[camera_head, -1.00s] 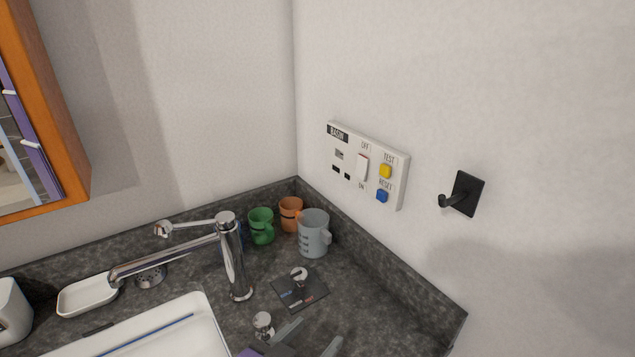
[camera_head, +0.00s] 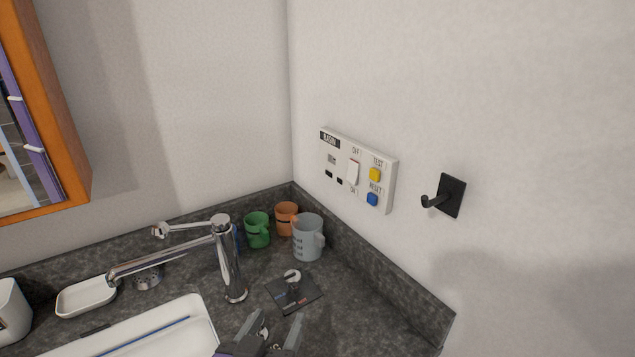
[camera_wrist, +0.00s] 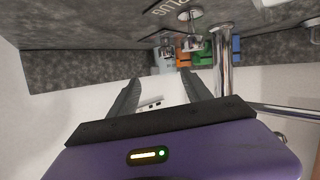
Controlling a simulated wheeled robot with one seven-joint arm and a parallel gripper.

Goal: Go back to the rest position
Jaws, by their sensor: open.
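My gripper (camera_head: 281,328) shows at the bottom of the head view, over the dark counter just right of the basin. Its two grey fingers are apart with nothing between them. In the wrist view my gripper (camera_wrist: 158,92) is also open and empty, its fingers pointing away over the purple body. The fingers are clear of the mugs and the tap. Part of my wrist is cut off by the lower edge of the head view.
A chrome tap (camera_head: 229,262) stands left of my gripper, behind the white basin (camera_head: 200,316). Grey (camera_head: 307,240), green (camera_head: 257,231) and orange (camera_head: 286,218) mugs fill the corner. A switch panel (camera_head: 357,170) and black hook (camera_head: 450,196) are on the right wall.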

